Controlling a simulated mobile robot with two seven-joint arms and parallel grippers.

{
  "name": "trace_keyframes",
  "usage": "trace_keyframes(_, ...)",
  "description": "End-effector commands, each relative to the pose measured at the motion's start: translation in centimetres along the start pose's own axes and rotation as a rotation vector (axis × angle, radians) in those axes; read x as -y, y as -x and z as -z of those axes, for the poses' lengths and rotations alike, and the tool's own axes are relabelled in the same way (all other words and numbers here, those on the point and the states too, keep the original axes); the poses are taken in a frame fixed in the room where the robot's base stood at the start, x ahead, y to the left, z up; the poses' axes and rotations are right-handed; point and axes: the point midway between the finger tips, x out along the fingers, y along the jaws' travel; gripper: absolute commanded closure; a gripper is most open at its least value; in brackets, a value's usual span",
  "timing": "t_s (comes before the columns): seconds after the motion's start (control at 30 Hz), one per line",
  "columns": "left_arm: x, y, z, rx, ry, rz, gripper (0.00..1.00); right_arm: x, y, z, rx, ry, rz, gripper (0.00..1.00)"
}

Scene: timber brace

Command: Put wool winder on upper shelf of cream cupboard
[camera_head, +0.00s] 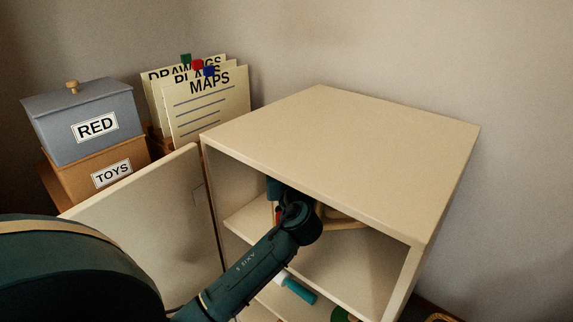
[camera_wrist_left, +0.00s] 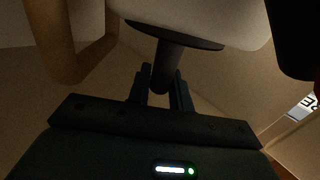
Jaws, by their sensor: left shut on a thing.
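The cream cupboard (camera_head: 345,120) stands against the wall with its door open to the left. My left arm reaches through its front opening, above the upper shelf (camera_head: 243,218). In the left wrist view my left gripper (camera_wrist_left: 160,92) is shut on the dark post of the wool winder (camera_wrist_left: 168,62). A dark disc and a pale rounded part sit above the post. A tan wooden curved part, apparently the winder's, shows beyond my wrist in the head view (camera_head: 345,222). My fingertips are hidden there, and I cannot tell whether the winder touches the shelf. My right gripper is out of view.
The open door (camera_head: 150,215) stands left of my forearm. A teal and white object (camera_head: 299,291) lies below the upper shelf. A grey RED box (camera_head: 80,120) sits on a TOYS box (camera_head: 75,185), beside the MAPS folders (camera_head: 210,110). The cupboard's top is bare.

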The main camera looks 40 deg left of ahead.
Motion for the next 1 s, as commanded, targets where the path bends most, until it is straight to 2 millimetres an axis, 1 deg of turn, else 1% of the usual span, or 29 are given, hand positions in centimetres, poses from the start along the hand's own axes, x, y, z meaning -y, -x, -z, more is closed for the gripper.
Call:
trace_keyframes(0.47, 0.04, -0.02, -0.11, -0.011, 0.007, 0.000, 1.00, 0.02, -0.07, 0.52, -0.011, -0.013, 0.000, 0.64)
trace_keyframes(0.5, 0.04, 0.02, -0.62, -0.001, 0.000, 0.000, 0.77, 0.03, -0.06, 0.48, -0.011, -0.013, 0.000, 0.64)
trace_keyframes(0.7, 0.04, 0.02, -0.59, -0.001, 0.001, 0.000, 0.61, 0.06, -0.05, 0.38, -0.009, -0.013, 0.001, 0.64)
trace_keyframes(0.77, 0.03, 0.02, -0.58, -0.001, 0.001, 0.000, 0.57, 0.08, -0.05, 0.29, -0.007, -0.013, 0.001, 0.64)
trace_keyframes(1.0, 0.03, 0.02, -0.55, -0.001, 0.001, 0.000, 0.57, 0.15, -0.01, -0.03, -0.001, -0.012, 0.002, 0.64)
